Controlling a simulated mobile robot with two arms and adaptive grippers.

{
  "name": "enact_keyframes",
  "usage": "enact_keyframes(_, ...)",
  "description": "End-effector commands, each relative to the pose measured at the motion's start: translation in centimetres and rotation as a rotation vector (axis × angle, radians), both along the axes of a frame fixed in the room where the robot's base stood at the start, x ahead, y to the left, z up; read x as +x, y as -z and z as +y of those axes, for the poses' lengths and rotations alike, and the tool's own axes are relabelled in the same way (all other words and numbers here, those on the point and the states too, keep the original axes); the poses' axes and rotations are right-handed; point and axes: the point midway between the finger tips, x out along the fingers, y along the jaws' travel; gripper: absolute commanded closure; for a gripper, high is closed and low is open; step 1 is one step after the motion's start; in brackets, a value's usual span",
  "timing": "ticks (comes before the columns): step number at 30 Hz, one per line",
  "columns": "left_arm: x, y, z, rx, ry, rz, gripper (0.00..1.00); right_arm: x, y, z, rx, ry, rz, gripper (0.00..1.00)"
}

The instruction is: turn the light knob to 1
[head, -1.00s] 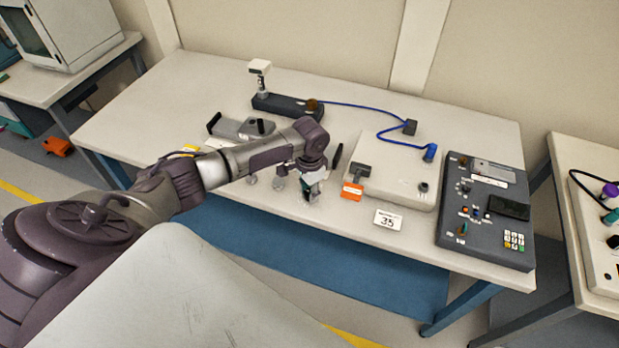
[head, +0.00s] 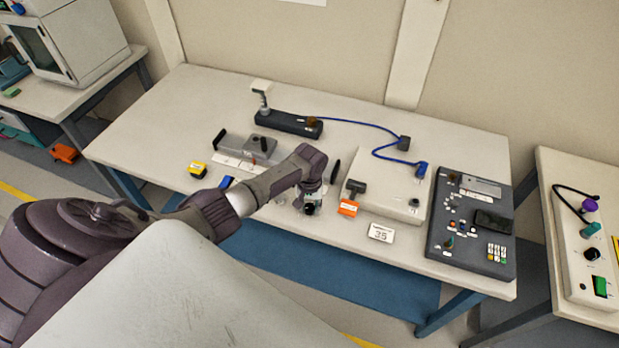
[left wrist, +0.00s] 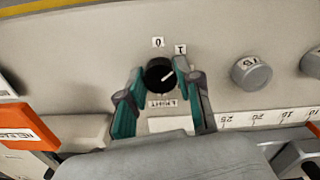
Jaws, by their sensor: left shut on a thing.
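The light knob (left wrist: 160,75) is black and round with a white pointer line, and shows in the left wrist view between my left gripper's teal fingers (left wrist: 160,70). The labels 0 (left wrist: 158,42) and 1 (left wrist: 181,48) are above it, and the LIGHT label (left wrist: 162,103) is below it. The pointer slants up and to the right, roughly toward the 1 side. My left gripper is shut on the knob, one finger on each side. In the head view this gripper (head: 311,203) is at the table's front edge, and the knob is hidden there. My right gripper is not in view.
Two grey knobs (left wrist: 251,73) are right of the light knob, above a numbered scale. On the table (head: 150,125) are a pale box (head: 385,190), an orange tag (head: 348,208), a 35 card (head: 381,232) and a dark control panel (head: 470,225). A blue cable (head: 372,153) runs behind.

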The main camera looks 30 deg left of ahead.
Motion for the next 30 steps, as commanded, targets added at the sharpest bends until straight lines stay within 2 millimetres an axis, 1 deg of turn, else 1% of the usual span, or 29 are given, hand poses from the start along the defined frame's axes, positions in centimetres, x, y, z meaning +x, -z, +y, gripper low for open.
enact_keyframes(1, 0.13, -0.31, -0.05, -0.001, -0.023, -0.003, 1.00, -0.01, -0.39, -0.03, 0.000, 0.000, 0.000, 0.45)
enact_keyframes(9, 0.21, -0.22, 0.03, 0.001, -0.102, -0.005, 1.00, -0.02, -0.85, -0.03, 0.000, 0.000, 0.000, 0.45)
enact_keyframes(24, 0.28, -0.19, 0.09, 0.002, -0.115, -0.008, 1.00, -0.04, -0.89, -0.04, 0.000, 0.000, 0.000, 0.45)
enact_keyframes(25, 0.28, -0.19, 0.09, 0.002, -0.115, -0.008, 0.61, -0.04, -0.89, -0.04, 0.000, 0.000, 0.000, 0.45)
enact_keyframes(28, 0.23, -0.16, 0.08, 0.001, -0.115, -0.006, 0.44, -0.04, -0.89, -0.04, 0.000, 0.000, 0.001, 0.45)
enact_keyframes(29, 0.21, -0.15, 0.07, 0.001, -0.115, -0.006, 0.40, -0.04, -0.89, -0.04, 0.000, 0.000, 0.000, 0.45)
enact_keyframes(30, 0.19, -0.13, 0.06, 0.002, -0.115, -0.005, 0.40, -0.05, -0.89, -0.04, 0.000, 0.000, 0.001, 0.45)
